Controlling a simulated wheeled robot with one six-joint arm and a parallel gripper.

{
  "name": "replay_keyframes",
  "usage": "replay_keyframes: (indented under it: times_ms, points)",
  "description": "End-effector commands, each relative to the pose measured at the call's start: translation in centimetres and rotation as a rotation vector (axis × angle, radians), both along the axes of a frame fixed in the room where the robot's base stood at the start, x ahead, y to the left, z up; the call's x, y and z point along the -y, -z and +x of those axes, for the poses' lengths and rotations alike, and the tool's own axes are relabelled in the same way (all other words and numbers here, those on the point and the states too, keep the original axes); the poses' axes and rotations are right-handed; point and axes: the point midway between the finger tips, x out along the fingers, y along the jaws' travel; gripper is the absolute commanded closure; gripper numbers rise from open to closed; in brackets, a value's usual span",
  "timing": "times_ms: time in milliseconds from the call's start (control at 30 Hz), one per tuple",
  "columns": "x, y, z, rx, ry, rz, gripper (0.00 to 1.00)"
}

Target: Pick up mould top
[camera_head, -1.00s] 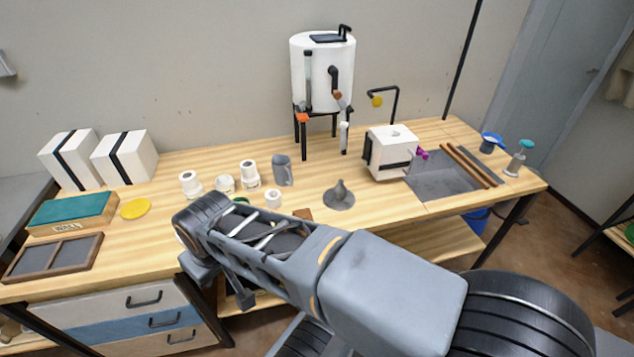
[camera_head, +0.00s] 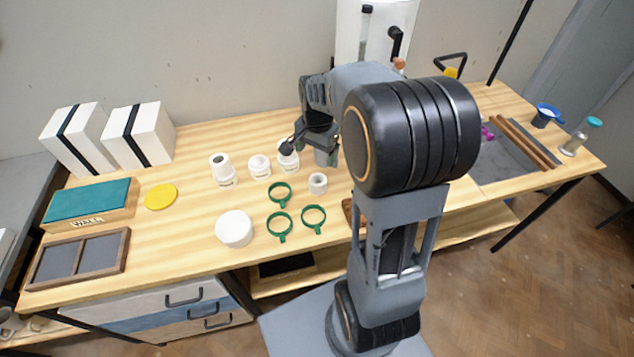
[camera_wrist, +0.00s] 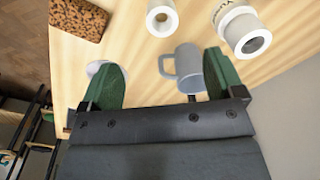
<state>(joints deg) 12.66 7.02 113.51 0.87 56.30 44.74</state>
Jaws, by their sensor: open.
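Two white blocks with black bands, (camera_head: 75,140) and (camera_head: 139,136), stand side by side at the back left of the bench; they look like strapped moulds. A third white block, with an opening on top, showed right of centre earlier; my arm hides it now. I cannot tell which piece is the mould top. In the wrist view my gripper (camera_wrist: 163,80) is open and empty. A grey mug (camera_wrist: 184,66) stands beyond its green-padded fingers, nearer the right one.
Several white pots (camera_head: 221,168) stand near green rings (camera_head: 281,224) and a white round (camera_head: 234,229). A yellow disc (camera_head: 160,197), a teal-topped block (camera_head: 87,203) and a dark framed tray (camera_head: 78,258) lie left. A brown block (camera_wrist: 78,18) lies near the mug.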

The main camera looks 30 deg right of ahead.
Motion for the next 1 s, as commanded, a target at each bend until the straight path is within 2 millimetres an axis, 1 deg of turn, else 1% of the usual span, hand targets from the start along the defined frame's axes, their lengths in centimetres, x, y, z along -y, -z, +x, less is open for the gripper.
replay_keyframes:
  times_ms: [33, 100, 200, 500, 633, 867, 1000]
  points:
    - [0.7, 0.6, 0.6, -0.015, 0.049, 0.005, 0.13]
    - [1.3, 1.4, 1.2, -0.028, 0.103, 0.011, 0.13]
    - [1.7, 2.9, 1.6, -0.038, 0.143, 0.014, 0.13]
    - [1.5, 8.2, 1.8, -0.042, 0.15, 0.015, 0.13]
    - [1.5, 9.5, 1.9, -0.039, 0.149, 0.014, 0.13]
    - [1.4, 10.7, 1.9, -0.039, 0.148, 0.014, 0.13]
    - [1.4, 12.5, 1.8, -0.042, 0.147, 0.015, 0.13]
